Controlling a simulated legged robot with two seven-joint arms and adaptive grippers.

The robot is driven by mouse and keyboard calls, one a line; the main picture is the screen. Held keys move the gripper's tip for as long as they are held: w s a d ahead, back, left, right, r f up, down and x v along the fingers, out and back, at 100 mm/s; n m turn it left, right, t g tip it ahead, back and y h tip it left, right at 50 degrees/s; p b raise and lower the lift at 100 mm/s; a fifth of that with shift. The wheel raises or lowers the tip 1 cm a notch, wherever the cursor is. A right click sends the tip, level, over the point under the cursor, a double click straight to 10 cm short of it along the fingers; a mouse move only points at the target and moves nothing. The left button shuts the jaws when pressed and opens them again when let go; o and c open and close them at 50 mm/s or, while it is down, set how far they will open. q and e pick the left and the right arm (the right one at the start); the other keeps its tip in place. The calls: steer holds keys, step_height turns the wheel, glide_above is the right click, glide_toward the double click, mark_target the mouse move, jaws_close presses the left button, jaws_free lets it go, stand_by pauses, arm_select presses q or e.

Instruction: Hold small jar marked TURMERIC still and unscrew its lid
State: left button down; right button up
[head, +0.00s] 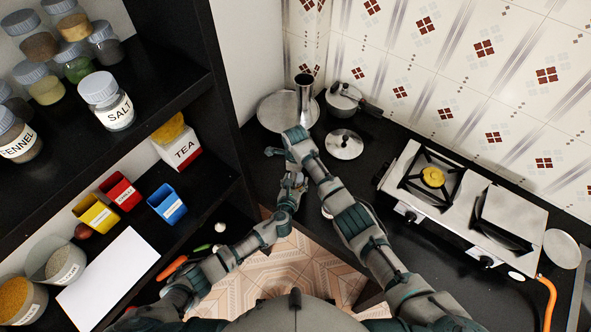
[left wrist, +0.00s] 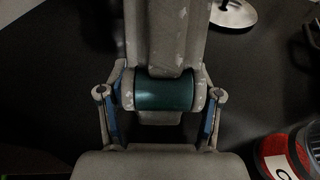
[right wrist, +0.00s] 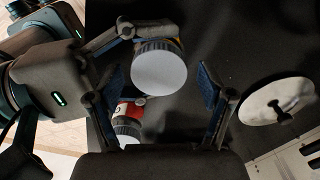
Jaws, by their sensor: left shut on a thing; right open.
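A small jar with a ribbed grey lid (right wrist: 160,68) shows in the right wrist view, with a strip of orange at its side. Its label is not visible, so I cannot read TURMERIC. My left gripper (head: 291,182) is shut on this jar; in the right wrist view its finger reaches to the jar from the left. My right gripper (right wrist: 165,92) is open, its two fingers apart on either side of the lid and not visibly touching it. In the left wrist view my right arm hides the jar.
A pot lid (head: 344,144), a pan (head: 343,97) and a steel plate (head: 275,111) lie behind. The gas stove (head: 460,205) is at right; shelves with jars (head: 105,100) are at left.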

steer(key=shift+f, duration=0.1)
steer(key=c, duration=1.2)
arm_select(q)
steer(key=shift+s, duration=0.1)
arm_select(e)
steer(key=n, duration=0.6)
steer(key=shift+w+d, duration=0.1)
steer(key=o, duration=1.1)
steer(key=shift+o, duration=1)
